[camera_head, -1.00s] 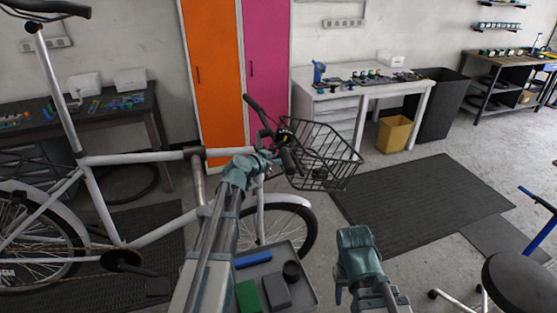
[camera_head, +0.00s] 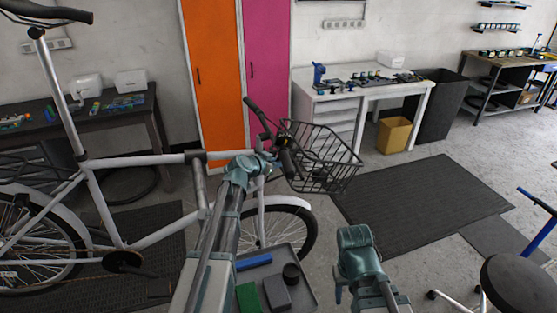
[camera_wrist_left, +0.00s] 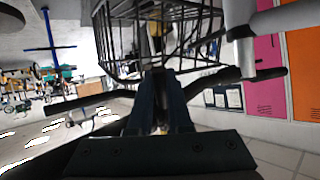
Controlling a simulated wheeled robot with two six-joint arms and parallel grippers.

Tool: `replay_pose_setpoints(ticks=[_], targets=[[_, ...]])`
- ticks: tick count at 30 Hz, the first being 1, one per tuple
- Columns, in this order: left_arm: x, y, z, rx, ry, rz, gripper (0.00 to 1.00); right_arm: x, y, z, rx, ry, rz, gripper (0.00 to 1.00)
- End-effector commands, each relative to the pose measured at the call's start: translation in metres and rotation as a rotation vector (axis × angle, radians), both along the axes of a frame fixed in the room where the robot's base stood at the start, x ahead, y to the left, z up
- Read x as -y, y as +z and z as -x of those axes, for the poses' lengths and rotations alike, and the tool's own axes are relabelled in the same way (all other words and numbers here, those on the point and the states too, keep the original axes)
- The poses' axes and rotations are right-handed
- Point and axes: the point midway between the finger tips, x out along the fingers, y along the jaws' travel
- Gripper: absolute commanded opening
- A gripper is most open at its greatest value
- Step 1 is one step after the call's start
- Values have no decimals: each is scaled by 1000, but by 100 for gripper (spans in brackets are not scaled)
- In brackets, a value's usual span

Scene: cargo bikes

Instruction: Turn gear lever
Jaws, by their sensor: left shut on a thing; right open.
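The white bike (camera_head: 140,160) stands across the left of the head view, with its dark handlebar (camera_head: 259,115) and black wire basket (camera_head: 325,160) at the front. My left gripper (camera_head: 270,157) is at the near handlebar end, beside the black grip (camera_head: 287,160). In the left wrist view its fingers (camera_wrist_left: 158,78) are shut on a dark part at the handlebar (camera_wrist_left: 90,100), where the gear lever sits. The lever itself is hidden or too dark to make out. My right gripper (camera_head: 340,290) is open and empty, low over the floor.
A tray (camera_head: 305,292) with blue, green and dark items is below my left arm. A black stool (camera_head: 522,283) stands at right. A white workbench (camera_head: 345,100), yellow bin (camera_head: 395,134) and floor mat (camera_head: 425,205) lie beyond.

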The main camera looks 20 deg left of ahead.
Motion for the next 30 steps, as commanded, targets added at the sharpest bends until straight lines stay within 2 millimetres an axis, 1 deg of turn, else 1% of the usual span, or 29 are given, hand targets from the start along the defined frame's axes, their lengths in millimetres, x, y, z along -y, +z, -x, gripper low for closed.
replay_pose_setpoints(ticks=[1,3,12,21,30], targets=[[-1,8,1,-19,-3,-28,0,0,13,0,0,0,0,50],[-2,10,2,-48,-3,-69,0,0,22,0,0,-2,0,50],[-10,14,7,-161,-2,-237,0,0,54,0,0,-10,-2,50],[-15,16,10,-232,-1,-342,0,0,70,0,1,-14,-2,50],[-16,15,11,-252,-1,-371,0,0,73,0,1,-16,-2,50]])
